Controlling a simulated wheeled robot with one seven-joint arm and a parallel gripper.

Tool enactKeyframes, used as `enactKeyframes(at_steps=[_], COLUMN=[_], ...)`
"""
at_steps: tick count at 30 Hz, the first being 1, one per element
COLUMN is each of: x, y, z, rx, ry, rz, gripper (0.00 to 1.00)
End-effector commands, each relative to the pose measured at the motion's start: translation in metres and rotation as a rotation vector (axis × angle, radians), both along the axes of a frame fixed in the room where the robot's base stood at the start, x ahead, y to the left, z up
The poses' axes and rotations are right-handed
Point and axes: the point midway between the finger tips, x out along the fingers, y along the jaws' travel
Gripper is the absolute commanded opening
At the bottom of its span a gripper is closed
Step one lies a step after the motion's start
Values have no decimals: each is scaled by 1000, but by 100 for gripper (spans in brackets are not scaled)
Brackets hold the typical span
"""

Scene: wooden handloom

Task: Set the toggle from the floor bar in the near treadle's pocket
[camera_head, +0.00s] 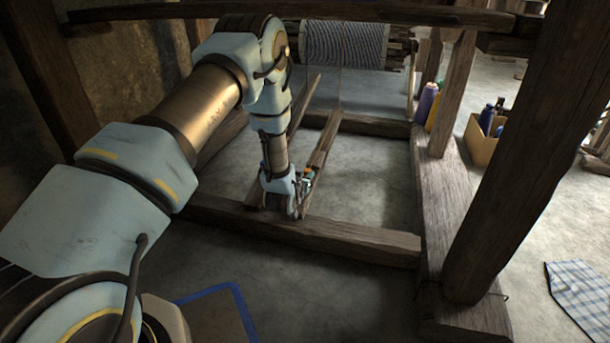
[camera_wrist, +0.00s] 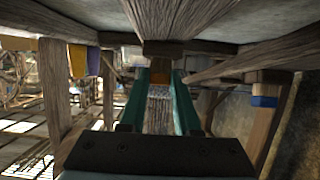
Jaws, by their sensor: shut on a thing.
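My gripper (camera_head: 303,180) is low inside the loom frame, at the near end of a sloping treadle bar (camera_head: 324,143) and just behind the front floor bar (camera_head: 345,236). In the wrist view its two teal fingers (camera_wrist: 160,80) are shut on a small orange-brown piece, seemingly the toggle (camera_wrist: 160,77), at their tips. A wooden bar end (camera_wrist: 165,47) lies just beyond the tips; I cannot tell whether the toggle touches it. A second treadle bar (camera_head: 303,103) runs to the left, partly behind my arm. The pocket cannot be made out.
A striped cloth roll (camera_head: 345,46) spans the back of the loom. A thick post (camera_head: 525,150) and side beam (camera_head: 440,195) bound the right. A box of bottles (camera_head: 483,145) and checked cloth (camera_head: 585,290) lie outside. Bare floor (camera_head: 370,185) lies right of the treadles.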

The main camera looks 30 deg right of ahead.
Motion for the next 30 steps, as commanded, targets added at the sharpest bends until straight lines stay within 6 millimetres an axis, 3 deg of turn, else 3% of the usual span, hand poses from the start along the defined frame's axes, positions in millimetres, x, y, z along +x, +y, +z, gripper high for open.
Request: enactKeyframes(at_steps=[3, 4, 13, 23, 30], x=[0, 0, 0, -3, -30], y=[0, 0, 0, 3, 27], z=[-4, -4, -3, -1, 15], rx=[0, 0, 0, 1, 3], ry=[0, 0, 0, 1, 4], rz=[0, 0, 0, 0, 0], gripper=[0, 32, 66, 66, 66])
